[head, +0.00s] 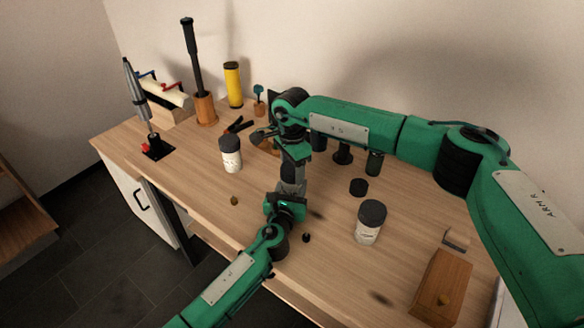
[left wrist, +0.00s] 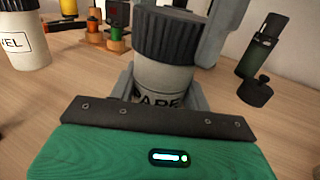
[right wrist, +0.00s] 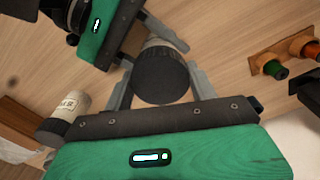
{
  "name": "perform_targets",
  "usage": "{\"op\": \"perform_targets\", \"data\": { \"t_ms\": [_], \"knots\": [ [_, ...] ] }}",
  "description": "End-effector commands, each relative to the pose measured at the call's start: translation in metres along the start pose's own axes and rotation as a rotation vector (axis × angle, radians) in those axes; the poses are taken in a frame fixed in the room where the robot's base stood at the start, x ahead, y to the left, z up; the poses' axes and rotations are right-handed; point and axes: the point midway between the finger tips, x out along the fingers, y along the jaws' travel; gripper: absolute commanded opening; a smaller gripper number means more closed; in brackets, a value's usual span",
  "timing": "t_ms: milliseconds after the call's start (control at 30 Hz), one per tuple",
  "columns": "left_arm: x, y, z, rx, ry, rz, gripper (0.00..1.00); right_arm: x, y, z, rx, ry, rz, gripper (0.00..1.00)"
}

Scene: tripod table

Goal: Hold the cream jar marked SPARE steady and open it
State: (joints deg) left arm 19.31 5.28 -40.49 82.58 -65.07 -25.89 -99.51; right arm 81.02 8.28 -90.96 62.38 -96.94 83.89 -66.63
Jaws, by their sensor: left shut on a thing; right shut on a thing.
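The cream jar with a dark ridged lid shows in the left wrist view (left wrist: 165,85), its label partly covered and reading "PARE". My left gripper (head: 290,190) is shut around the jar's body and holds it upright. The lid (left wrist: 170,35) sits on the jar's top. My right gripper (head: 294,158) comes from above, its fingers shut on the lid's sides; the right wrist view shows the lid (right wrist: 161,76) between them. In the head view, the grippers mostly hide this jar.
A similar jar (head: 230,156) stands left and another (head: 370,222) stands right. A wooden block (head: 440,285) is at the near right; a small black piece (head: 358,187) lies nearby. A yellow cylinder (head: 233,85) and tool stands line the back. Open tabletop lies left of my grippers.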

Motion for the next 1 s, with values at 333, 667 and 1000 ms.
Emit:
{"op": "perform_targets", "data": {
  "t_ms": [333, 667, 1000],
  "knots": [
    [0.0, 0.0, 0.0, 0.0, 0.001, 0.0, 0.0, -0.005, 0.0, 0.0, 0.002, 0.0, -0.001, 0.3],
    [0.0, 0.0, 0.0, 0.0, 0.001, 0.001, 0.0, -0.016, 0.0, -0.001, 0.002, 0.0, 0.0, 0.3],
    [0.0, 0.0, 0.0, 0.0, 0.001, 0.001, 0.0, -0.022, 0.0, 0.0, 0.002, 0.0, 0.0, 0.3]
  ]
}}
